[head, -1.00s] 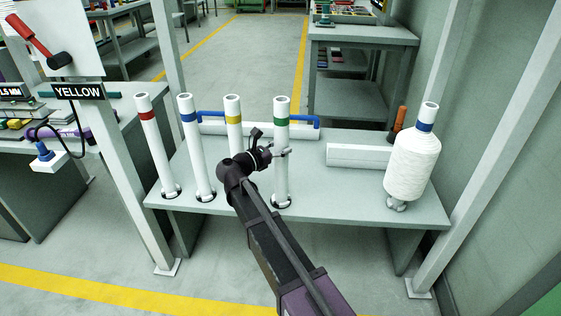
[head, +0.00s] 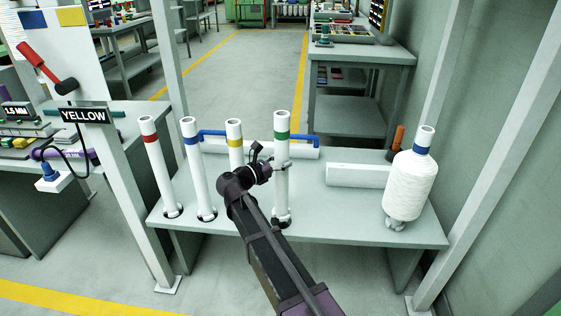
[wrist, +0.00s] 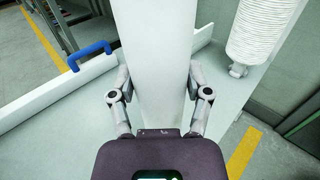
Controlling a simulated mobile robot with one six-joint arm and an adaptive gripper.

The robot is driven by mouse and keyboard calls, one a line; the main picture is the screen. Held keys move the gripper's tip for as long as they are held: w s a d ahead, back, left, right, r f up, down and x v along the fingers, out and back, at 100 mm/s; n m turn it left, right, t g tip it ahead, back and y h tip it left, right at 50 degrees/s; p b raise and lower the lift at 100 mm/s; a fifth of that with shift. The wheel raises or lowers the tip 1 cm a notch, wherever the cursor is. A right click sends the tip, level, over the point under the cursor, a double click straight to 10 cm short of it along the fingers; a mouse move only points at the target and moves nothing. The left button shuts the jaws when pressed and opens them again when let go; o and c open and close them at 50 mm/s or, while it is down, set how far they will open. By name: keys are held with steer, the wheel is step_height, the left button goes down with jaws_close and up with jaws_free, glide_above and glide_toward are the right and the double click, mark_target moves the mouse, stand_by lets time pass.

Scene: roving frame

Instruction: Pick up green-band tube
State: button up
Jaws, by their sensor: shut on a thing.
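The green-band tube (head: 282,180) stands upright on the grey table (head: 330,219), a white tube with a green ring near its top. My gripper (head: 283,165) reaches it from the left and is shut on it about halfway up. In the wrist view my gripper (wrist: 158,90) has one finger on each side of the white tube (wrist: 154,60). The green ring is out of the wrist view. The foot of the tube is by a dark ring on the table, and I cannot tell whether it is lifted clear.
Red-band (head: 159,175), blue-band (head: 199,175) and yellow-band (head: 234,146) tubes stand to the left. A blue handle (head: 303,136) is behind. A white lying cylinder (head: 357,175) and a thread spool (head: 409,187) are to the right. Frame posts (head: 132,185) flank the table.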

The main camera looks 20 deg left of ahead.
mark_target(276, 144)
steer(key=shift+r+p, duration=2.95)
steer(key=shift+r, duration=0.45)
